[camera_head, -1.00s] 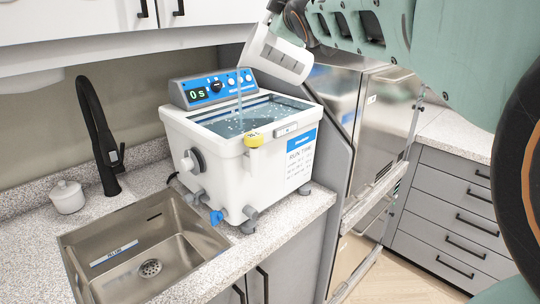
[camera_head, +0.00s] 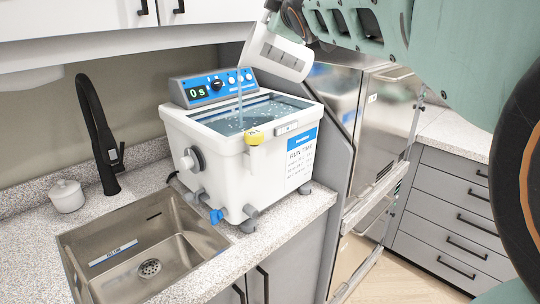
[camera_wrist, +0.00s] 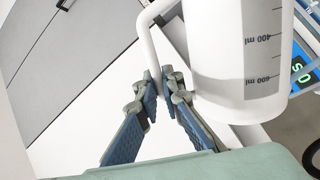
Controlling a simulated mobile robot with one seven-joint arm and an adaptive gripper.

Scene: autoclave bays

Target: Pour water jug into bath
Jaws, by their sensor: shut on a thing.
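The white water jug (camera_head: 274,54) is tilted above the bath, its mouth toward the lower left. A thin stream of water falls from it into the bath. The white bath (camera_head: 208,147) stands on the counter, with water (camera_head: 255,115) in its basin and a control panel (camera_head: 212,87) reading 0 s at its back. My gripper (camera_wrist: 160,92) is shut on the jug's handle in the wrist view, where the jug (camera_wrist: 235,60) shows marks of 400 ml and 600 ml. In the head view my gripper (camera_head: 294,18) is partly hidden at the top.
A steel sink (camera_head: 185,245) with a black tap (camera_head: 100,140) lies left of the bath. A small white lidded pot (camera_head: 67,197) stands behind the sink. A steel appliance (camera_head: 380,130) and grey drawers (camera_head: 455,205) are to the right. White cupboards (camera_head: 90,22) hang above.

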